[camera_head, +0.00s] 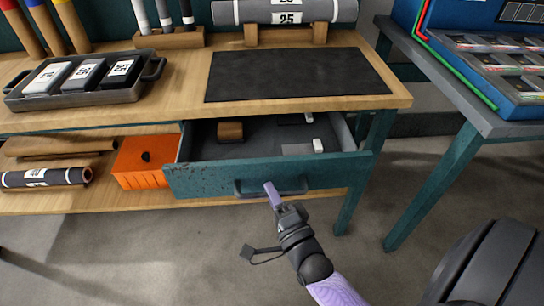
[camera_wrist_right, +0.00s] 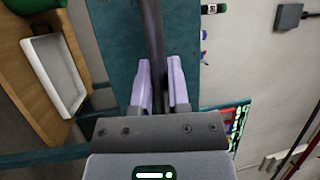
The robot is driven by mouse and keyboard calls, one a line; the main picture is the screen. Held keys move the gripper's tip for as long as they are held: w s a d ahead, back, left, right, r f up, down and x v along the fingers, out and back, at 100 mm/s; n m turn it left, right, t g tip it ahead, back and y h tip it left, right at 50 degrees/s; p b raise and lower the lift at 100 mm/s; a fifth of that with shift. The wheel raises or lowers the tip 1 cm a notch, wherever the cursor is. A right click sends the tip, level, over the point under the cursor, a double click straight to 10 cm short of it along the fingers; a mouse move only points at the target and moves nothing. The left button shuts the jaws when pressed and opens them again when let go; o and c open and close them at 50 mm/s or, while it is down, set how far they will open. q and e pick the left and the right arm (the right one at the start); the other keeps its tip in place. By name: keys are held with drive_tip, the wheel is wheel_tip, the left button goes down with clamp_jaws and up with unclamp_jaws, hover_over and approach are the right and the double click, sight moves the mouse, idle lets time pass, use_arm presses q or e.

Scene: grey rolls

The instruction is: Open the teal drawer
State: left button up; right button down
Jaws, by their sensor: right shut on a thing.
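The teal drawer (camera_head: 210,180) under the wooden worktop is pulled out, and its grey inside shows. A brown block (camera_head: 230,131) and small white pieces lie in it. My right gripper (camera_head: 271,191) is at the dark bar handle (camera_head: 292,188) on the drawer front. In the right wrist view the two lilac fingers (camera_wrist_right: 161,85) stand on either side of the handle bar (camera_wrist_right: 152,35) and are shut on it. My left gripper is not in view.
A black mat (camera_head: 295,75) and a dark tray (camera_head: 82,85) with numbered blocks lie on the worktop (camera_head: 185,83). An orange box (camera_head: 145,165) stands on the lower shelf. A second table (camera_head: 455,95) is at the right. The floor in front is clear.

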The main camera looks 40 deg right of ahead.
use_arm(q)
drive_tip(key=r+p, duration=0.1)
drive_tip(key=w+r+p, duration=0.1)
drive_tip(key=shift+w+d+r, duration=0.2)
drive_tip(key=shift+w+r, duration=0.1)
use_arm(e)
drive_tip(key=s+a, duration=0.5)
drive_tip(key=s, duration=0.3)
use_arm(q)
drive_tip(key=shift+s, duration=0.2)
use_arm(e)
drive_tip(key=c, duration=0.6)
unclamp_jaws()
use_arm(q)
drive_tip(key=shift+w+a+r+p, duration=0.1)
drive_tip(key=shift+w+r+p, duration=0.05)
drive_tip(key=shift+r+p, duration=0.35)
use_arm(e)
drive_tip(key=v, duration=1)
drive_tip(key=shift+d, duration=0.15)
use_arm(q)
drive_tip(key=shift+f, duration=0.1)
